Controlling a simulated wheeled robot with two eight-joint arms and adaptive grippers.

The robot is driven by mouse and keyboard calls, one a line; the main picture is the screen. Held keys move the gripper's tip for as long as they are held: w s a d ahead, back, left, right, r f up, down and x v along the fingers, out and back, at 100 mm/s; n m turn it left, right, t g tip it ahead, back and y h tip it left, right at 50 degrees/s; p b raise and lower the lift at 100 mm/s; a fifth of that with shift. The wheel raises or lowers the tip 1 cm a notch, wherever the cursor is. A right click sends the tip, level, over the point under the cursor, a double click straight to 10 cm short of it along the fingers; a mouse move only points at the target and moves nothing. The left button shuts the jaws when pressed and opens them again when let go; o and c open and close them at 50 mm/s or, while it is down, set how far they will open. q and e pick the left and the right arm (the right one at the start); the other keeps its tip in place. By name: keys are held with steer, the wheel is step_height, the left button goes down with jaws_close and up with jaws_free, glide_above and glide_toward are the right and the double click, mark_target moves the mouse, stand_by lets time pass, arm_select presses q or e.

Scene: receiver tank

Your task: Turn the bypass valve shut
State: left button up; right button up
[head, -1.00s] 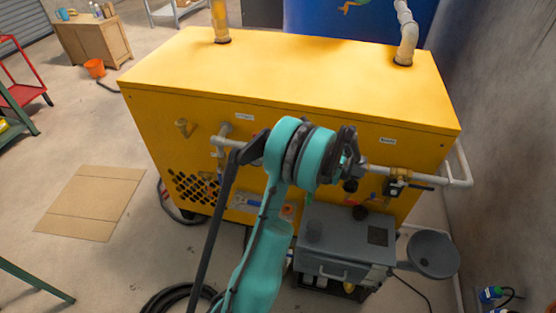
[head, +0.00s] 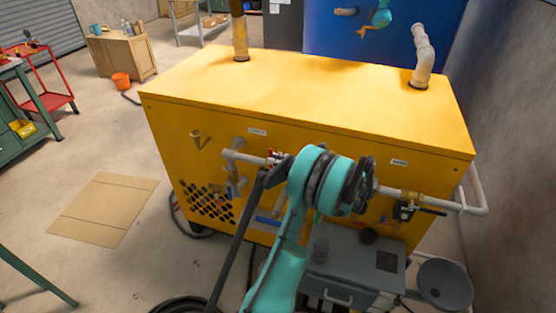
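A pale pipe (head: 243,156) runs across the front of a yellow machine (head: 300,95). A valve with a red handle (head: 274,157) sits on its left part, just left of my wrist. A brass valve (head: 411,196) with a black lever (head: 432,210) sits farther right; the lever lies roughly along the pipe. The labels are too small to read, so I cannot tell which valve is the bypass. My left gripper (head: 366,185) is at the end of the teal arm, in front of the pipe between the valves. Its fingers are hard to make out. My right gripper is out of view.
A grey box (head: 352,262) stands in front of the machine, with a round dark pan (head: 444,284) at its right. A concrete wall (head: 515,150) closes the right side. Flat cardboard (head: 103,208) lies on open floor at left. A dark hose (head: 180,304) lies at bottom.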

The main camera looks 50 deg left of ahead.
arm_select(q)
steer(key=v, duration=1.2)
steer(key=shift+w, duration=0.1)
stand_by(0.4)
steer(key=s+d+n+t+h, duration=0.3)
steer(key=s+d+t+h, duration=0.1)
steer(key=d, duration=0.6)
steer(key=s+d+f+n+t+h, duration=0.1)
steer(key=s+d+n+t+h, duration=0.3)
steer(key=d, duration=0.6)
steer(key=s+d+f+n+t+h, duration=0.1)
steer(key=s+d+n+t+h, duration=0.3)
steer(key=d+t+h, duration=0.3)
steer(key=d+t, duration=0.2)
steer(key=d, duration=0.1)
